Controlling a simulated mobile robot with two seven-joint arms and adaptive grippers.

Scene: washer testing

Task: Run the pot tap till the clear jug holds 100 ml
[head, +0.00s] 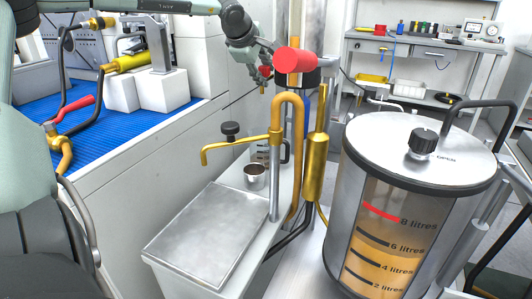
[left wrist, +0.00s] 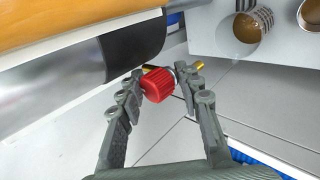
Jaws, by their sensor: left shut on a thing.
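My left gripper (head: 264,71) is shut on a small red tap knob (left wrist: 157,85), with brass parts showing beside the fingers in the left wrist view. In the head view the knob is a small red patch (head: 265,72) between the fingers, with a brass spout (head: 262,89) beneath it. The clear jug (head: 259,152) with dark marks stands below, partly hidden by a brass pipe and metal cup. In the left wrist view, the jug (left wrist: 255,21) shows an amber-brown inside. I cannot read its level. My right gripper is not in view.
A metal cup (head: 254,176) stands in front of the jug. A brass swan-neck pipe (head: 291,140) rises close by. A big tank (head: 420,165) marked in litres stands right. A bare metal plate (head: 207,235) lies in front.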

